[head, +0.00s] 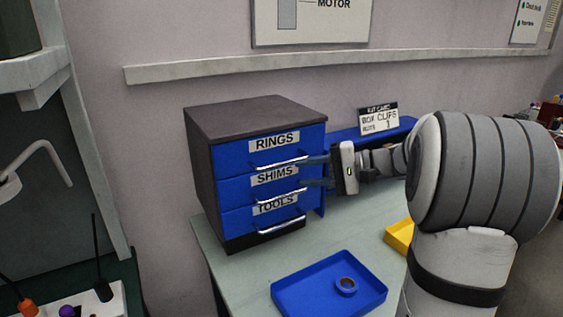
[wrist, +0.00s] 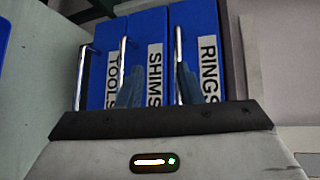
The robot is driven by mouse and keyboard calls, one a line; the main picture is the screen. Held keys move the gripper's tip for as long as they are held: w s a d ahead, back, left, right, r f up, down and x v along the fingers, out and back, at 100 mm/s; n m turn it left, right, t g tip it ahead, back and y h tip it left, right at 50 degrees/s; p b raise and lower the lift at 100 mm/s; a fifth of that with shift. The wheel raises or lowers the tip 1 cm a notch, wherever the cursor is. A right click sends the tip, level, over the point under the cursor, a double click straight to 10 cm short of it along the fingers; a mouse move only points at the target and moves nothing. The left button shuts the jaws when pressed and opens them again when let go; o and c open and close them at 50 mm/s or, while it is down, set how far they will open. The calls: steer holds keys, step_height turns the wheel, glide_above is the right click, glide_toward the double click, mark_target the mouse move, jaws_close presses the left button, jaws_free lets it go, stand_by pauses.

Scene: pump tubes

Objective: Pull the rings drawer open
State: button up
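The rings drawer (head: 231,154) is the top one of a dark cabinet with three blue drawers, and it looks closed. It also shows at the right of the wrist view (wrist: 210,25). Its silver bar handle (head: 280,163) also shows in the wrist view (wrist: 178,60). My gripper (head: 317,171) is open at the right of the drawer fronts, and it shows in the wrist view (wrist: 158,88). One finger overlaps the rings handle in view; the other is near the shims handle (head: 278,199). I cannot tell whether either finger touches a handle.
The shims drawer (head: 234,190) and tools drawer (head: 236,220) below look closed. A blue tray (head: 310,292) holding a ring (head: 346,285) lies on the table in front. A yellow tray (head: 398,237) is partly hidden by my arm. A card (head: 379,118) stands behind.

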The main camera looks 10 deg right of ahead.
mark_target(290, 162)
steer(key=shift+w+d+r+t+y, duration=0.25)
steer(key=shift+w+d+r, duration=0.1)
steer(key=shift+w+d, duration=0.15)
steer(key=shift+w+d+r+t+y, duration=0.25)
steer(key=shift+w+d+r, duration=0.1)
steer(key=shift+w, duration=0.2)
steer(key=p+x, duration=0.1)
steer(key=x, duration=0.6)
jaws_close()
